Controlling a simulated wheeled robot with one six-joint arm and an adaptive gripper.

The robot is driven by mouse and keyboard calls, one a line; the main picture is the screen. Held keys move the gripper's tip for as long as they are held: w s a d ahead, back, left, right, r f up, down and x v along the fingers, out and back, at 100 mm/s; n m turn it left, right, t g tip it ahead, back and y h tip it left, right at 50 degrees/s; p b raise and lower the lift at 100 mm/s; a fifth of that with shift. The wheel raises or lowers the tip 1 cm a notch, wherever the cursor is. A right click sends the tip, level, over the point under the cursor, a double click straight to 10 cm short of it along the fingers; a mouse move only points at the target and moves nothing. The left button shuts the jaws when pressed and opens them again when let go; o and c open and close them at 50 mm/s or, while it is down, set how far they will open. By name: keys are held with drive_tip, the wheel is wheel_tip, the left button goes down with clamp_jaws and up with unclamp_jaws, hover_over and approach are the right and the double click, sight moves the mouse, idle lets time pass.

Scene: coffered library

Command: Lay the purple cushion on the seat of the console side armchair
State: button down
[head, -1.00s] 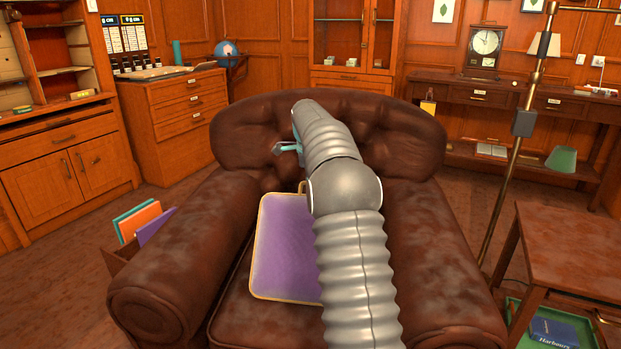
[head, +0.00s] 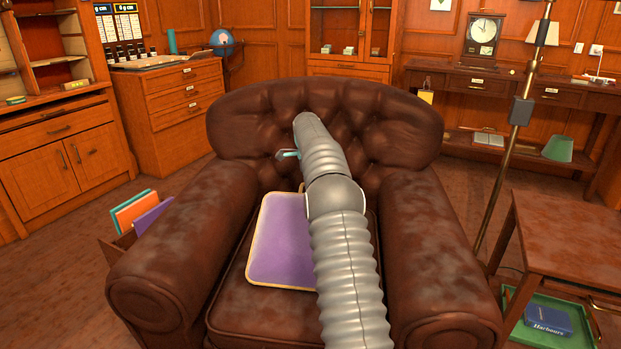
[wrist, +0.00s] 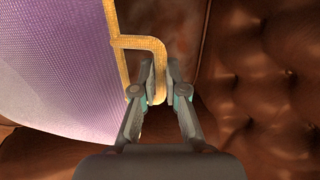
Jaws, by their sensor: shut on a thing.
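The purple cushion (head: 281,243) has a yellow edge and lies flat at, or just over, the seat of the brown leather armchair (head: 262,312). I cannot tell whether it touches the seat. My arm hides its right side in the head view. In the wrist view the cushion (wrist: 62,70) fills the left, and its yellow loop (wrist: 140,42) reaches between my fingers. My gripper (wrist: 160,82) is shut on this loop, near the chair's tufted back. In the head view my arm hides most of the gripper.
The chair's thick armrests (head: 180,240) rise on both sides of the seat. A side table (head: 565,235) and a brass floor lamp (head: 508,150) stand at the right. A console table (head: 480,88) with a clock (head: 483,33) stands behind at the right. A folder box (head: 118,243) is at the left.

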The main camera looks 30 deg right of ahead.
drive_tip(key=shift+w+d+f, duration=0.25)
drive_tip(key=shift+w+f, duration=0.1)
drive_tip(key=shift+f, duration=0.35)
drive_tip(key=x, duration=0.7)
drive_tip(key=shift+w+d, duration=0.1)
drive_tip(key=shift+w, duration=0.15)
drive_tip(key=shift+s+x, duration=0.2)
drive_tip(key=shift+x, duration=1.85)
drive_tip(key=c, duration=1.2)
unclamp_jaws()
drive_tip(key=shift+f, duration=0.1)
wheel_tip(320, 180, up, 10)
